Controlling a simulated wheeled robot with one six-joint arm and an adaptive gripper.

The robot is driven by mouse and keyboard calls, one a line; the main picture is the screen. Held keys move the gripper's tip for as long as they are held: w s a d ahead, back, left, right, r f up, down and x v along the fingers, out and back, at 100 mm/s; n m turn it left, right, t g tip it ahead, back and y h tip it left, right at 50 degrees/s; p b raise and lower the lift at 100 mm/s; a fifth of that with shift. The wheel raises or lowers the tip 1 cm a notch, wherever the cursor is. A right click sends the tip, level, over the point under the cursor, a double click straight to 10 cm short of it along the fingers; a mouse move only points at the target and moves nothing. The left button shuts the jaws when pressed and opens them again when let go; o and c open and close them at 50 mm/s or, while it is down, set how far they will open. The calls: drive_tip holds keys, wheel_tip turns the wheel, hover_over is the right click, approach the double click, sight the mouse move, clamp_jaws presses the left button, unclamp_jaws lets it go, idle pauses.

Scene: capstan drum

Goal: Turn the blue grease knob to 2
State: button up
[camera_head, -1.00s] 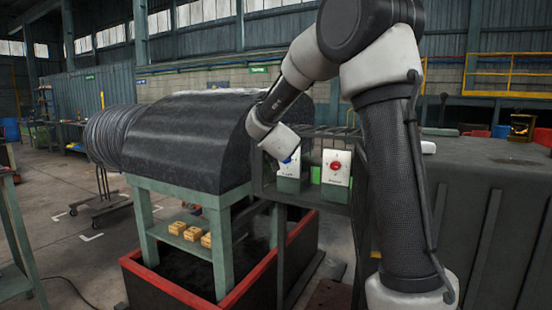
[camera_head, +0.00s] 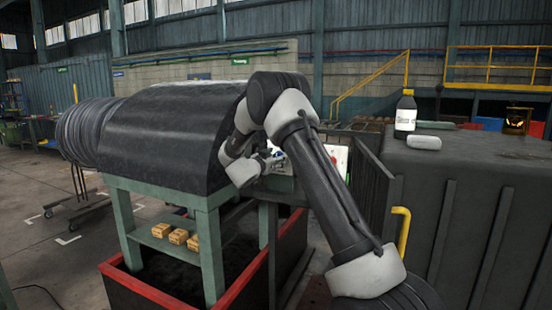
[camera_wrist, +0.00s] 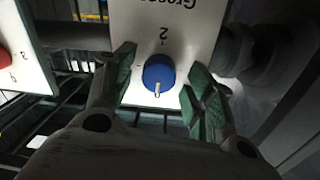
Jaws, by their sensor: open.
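The blue grease knob (camera_wrist: 158,74) is round, with a white pointer mark, on a white plate (camera_wrist: 190,25). The plate's lettering appears upside down, with a "2" above the knob in the wrist view. The white pointer shows at the knob's lower edge, away from the "2". My gripper (camera_wrist: 160,82) is open, with one green-padded finger on each side of the knob. I see gaps between both fingers and the knob. In the head view, my arm hides most of the blue knob and its plate.
A second white plate with a red knob (camera_wrist: 4,56) is at the left in the wrist view. Dark bars (camera_wrist: 70,38) run beside the plates. In the head view, a large dark drum cover (camera_head: 165,130) stands left, and a dark cabinet (camera_head: 470,200) with a bottle (camera_head: 405,115) stands right.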

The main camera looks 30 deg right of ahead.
drive_tip(key=shift+w+d, duration=0.15)
drive_tip(key=shift+d, duration=0.1)
drive_tip(key=c, duration=1)
